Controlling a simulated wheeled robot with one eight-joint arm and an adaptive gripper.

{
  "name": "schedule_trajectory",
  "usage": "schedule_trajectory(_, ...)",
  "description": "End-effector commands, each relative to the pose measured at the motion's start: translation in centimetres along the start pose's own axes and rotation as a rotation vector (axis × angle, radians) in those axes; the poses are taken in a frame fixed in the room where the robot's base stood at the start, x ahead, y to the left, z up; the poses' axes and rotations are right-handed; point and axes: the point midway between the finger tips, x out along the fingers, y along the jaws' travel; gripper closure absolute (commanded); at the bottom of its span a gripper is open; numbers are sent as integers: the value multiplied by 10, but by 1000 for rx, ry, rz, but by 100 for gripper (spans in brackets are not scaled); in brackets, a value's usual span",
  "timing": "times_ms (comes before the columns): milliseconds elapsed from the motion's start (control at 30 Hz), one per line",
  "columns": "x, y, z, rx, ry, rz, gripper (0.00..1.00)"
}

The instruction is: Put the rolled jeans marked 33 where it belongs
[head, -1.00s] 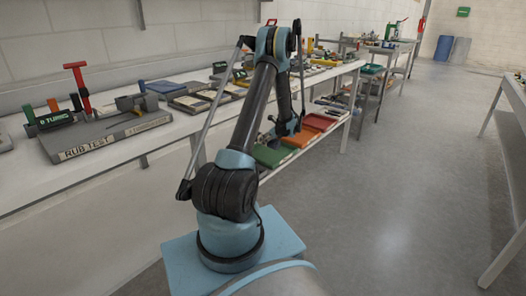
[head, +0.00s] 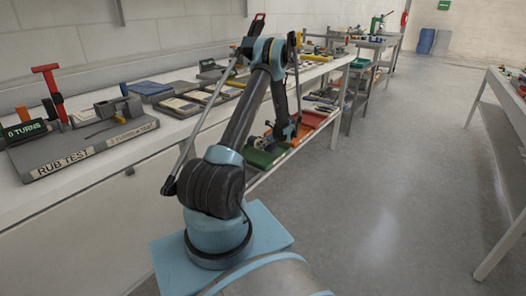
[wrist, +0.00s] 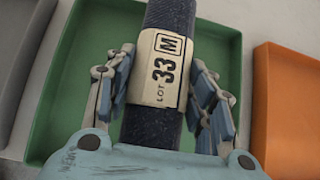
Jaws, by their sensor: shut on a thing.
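The rolled jeans (wrist: 150,128) are a dark blue roll with a cream band (wrist: 162,68) reading "LOT 33 M". My gripper (wrist: 165,78) is shut on the roll, one finger on each side of the band. In the wrist view the roll hangs over a green tray (wrist: 225,50); the height above it is hard to tell. An orange tray (wrist: 285,115) is to its right. In the head view my arm reaches down to the shelf with the green tray (head: 262,158) and the orange tray (head: 287,137). The jeans are not clear there.
A grey tray (wrist: 20,65) is left of the green one. A red tray (head: 312,118) lies farther along the shelf. The white bench (head: 100,178) above holds a "RUB TEST" board (head: 62,165). Open floor (head: 385,190) is to the right, with another table beyond.

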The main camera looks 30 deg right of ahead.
Motion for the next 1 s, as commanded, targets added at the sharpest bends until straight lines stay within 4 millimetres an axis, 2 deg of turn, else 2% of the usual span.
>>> schedule_trajectory(333,25,2,-23,-1,-1,1,91)
schedule_trajectory(667,28,2,-25,-1,-1,1,91)
schedule_trajectory(700,28,2,-25,-1,0,1,46)
schedule_trajectory(767,28,2,-25,-1,0,1,33)
schedule_trajectory(1000,28,2,-25,-1,0,1,30)
